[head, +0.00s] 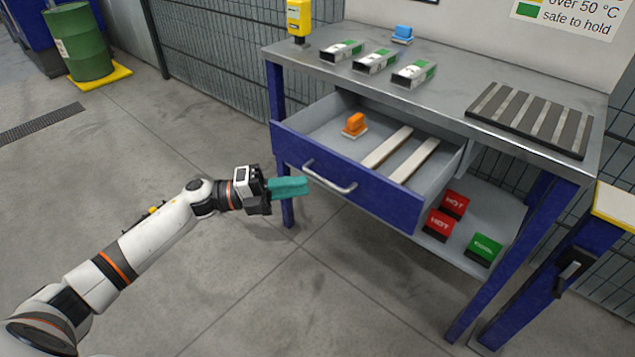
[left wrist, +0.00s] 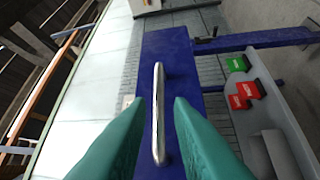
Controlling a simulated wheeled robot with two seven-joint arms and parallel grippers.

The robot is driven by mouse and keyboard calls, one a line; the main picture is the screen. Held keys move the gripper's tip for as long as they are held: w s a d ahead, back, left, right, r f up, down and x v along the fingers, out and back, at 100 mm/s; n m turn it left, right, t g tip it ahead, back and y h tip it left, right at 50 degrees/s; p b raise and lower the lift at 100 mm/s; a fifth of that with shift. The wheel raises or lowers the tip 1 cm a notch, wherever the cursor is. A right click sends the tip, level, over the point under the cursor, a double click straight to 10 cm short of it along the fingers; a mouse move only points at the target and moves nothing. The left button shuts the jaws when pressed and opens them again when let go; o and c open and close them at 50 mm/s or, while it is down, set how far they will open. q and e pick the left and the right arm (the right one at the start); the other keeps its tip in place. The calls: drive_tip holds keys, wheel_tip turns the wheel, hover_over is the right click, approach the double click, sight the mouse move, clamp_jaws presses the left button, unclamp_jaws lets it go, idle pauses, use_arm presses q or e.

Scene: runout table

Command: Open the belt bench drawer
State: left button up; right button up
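The belt bench drawer (head: 345,180) has a blue front and stands pulled out from under the grey bench top (head: 440,75). Inside it lie an orange-handled item (head: 354,125) and two pale strips (head: 400,155). Its silver bar handle (head: 330,180) runs across the front. My left gripper (head: 300,187), with teal fingers, is just in front of the drawer near the handle's left end. In the left wrist view the handle (left wrist: 159,110) shows beyond and between the two parted fingers, which look clear of it. My right gripper is not in view.
Several labelled boxes (head: 375,62) and a dark striped mat (head: 530,120) lie on the bench top. Red blocks (head: 438,223) and a green block (head: 484,249) sit on the lower shelf. A green drum (head: 78,42) stands at the back left. The floor in front is clear.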

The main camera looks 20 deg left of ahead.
use_arm(q)
drive_tip(key=v, duration=0.5)
drive_tip(key=shift+a, duration=0.2)
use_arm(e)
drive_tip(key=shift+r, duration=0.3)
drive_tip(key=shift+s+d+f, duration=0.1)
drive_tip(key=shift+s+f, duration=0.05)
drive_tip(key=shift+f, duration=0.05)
